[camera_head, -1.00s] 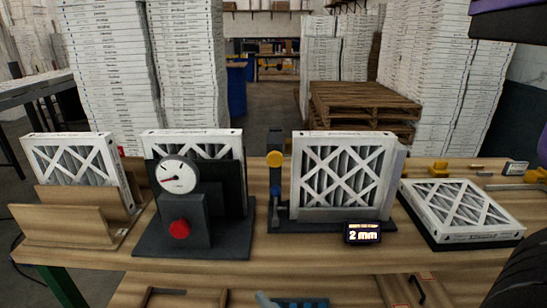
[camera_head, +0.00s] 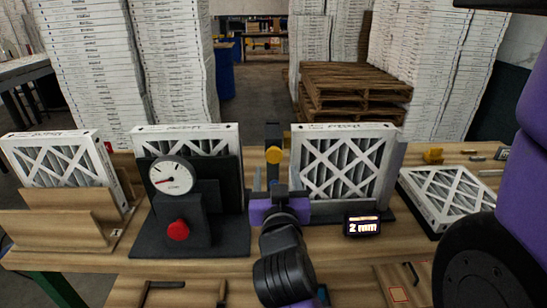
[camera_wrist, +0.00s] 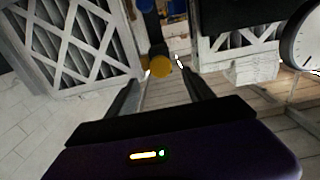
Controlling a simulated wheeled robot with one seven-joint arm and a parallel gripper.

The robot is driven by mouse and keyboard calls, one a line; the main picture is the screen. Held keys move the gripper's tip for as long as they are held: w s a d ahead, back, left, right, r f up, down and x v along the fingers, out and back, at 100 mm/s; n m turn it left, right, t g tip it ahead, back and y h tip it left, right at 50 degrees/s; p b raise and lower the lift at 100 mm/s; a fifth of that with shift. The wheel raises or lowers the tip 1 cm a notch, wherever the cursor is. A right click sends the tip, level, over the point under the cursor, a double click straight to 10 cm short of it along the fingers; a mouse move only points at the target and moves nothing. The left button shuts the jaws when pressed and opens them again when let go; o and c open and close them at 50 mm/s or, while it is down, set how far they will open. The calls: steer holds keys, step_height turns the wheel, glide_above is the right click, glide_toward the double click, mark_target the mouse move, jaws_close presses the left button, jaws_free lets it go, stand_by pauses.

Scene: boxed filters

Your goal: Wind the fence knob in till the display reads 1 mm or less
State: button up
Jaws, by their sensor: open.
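The display (camera_head: 363,225) reads 2 mm in the head view. It stands in front of a white-framed pleated filter (camera_head: 342,165) held upright in the fence fixture. The yellow fence knob (camera_head: 273,155) is on the dark post left of this filter. It also shows in the wrist view (camera_wrist: 160,66). My gripper (camera_head: 272,178) is open and empty at the post, below the knob in the head picture. In the wrist view its two fingertips (camera_wrist: 164,70) are on either side of the knob's outline. I cannot tell whether they touch it. My wrist hides part of the fixture's base.
Left of my gripper stands a dark fixture with a dial gauge (camera_head: 171,176), a red button (camera_head: 178,230) and another filter. A filter in a wooden rack (camera_head: 60,220) is at the far left. A filter lies flat (camera_head: 448,195) at the right.

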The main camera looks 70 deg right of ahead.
mark_target(274, 157)
steer(key=p+x, duration=0.1)
steer(key=x, duration=0.5)
steer(key=shift+r+p, duration=0.15)
steer(key=shift+p, duration=0.25)
steer(key=shift+w+d, duration=0.25)
steer(key=shift+d, duration=0.2)
jaws_close()
